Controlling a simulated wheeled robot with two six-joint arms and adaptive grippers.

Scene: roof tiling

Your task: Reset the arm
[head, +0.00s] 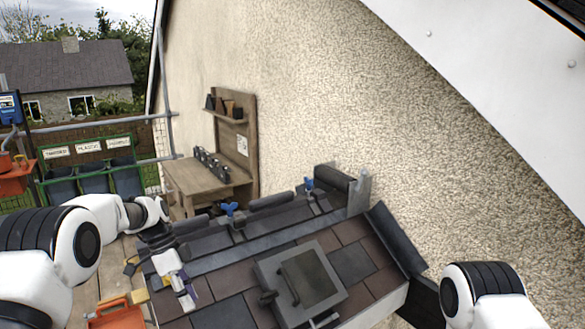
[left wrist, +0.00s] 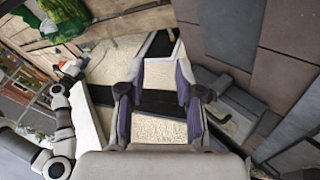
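My left gripper (head: 186,292) hangs over the left edge of the tiled roof section (head: 231,310), apart from the hatch. In the left wrist view, its two fingers (left wrist: 158,88) with purple pads stand apart, and I see nothing held between them. My right arm shows at the lower right of the head view as a white link with a black joint; its gripper is out of the frame.
A grey roof hatch (head: 267,270) sits in the tiles. Blue-handled clamps (head: 230,209) line the ridge. An orange container (head: 118,314) is left of the roof. A wooden workbench (head: 200,176) stands by the rough wall (head: 330,100); green-framed bins (head: 92,180) are behind.

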